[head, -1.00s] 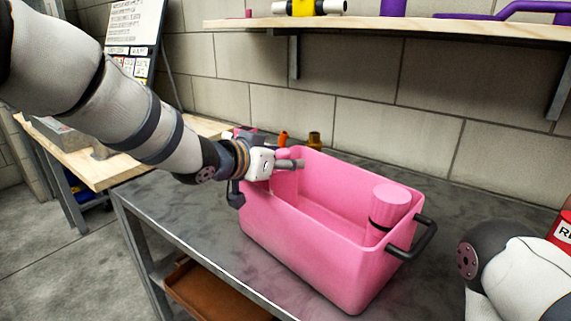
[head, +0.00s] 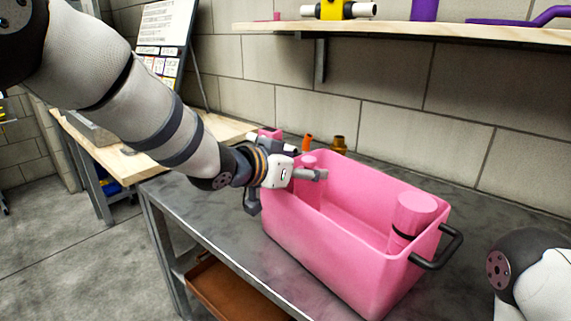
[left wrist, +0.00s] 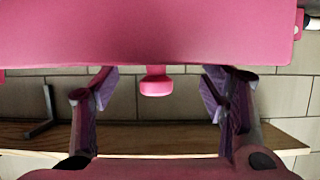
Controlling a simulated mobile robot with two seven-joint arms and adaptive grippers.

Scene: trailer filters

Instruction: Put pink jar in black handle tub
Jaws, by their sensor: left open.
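The pink tub (head: 345,255) with black handles (head: 440,247) stands on the grey metal table. A pink jar-like cylinder with a black band (head: 413,215) is upright inside its right end. My left gripper (head: 318,174) is open at the tub's left end, over the rim. A small pink rounded top (head: 309,160) shows right behind its fingers; I cannot tell what it belongs to. In the left wrist view, a pink knob (left wrist: 155,82) sits between the spread fingers, below a broad pink surface (left wrist: 150,35). My right gripper is out of view.
An orange item (head: 307,143) and a brass-coloured fitting (head: 338,144) stand behind the tub. A wooden wall shelf (head: 400,31) holds purple things and a yellow-and-white part. The table's front left is clear. My right arm shows at lower right.

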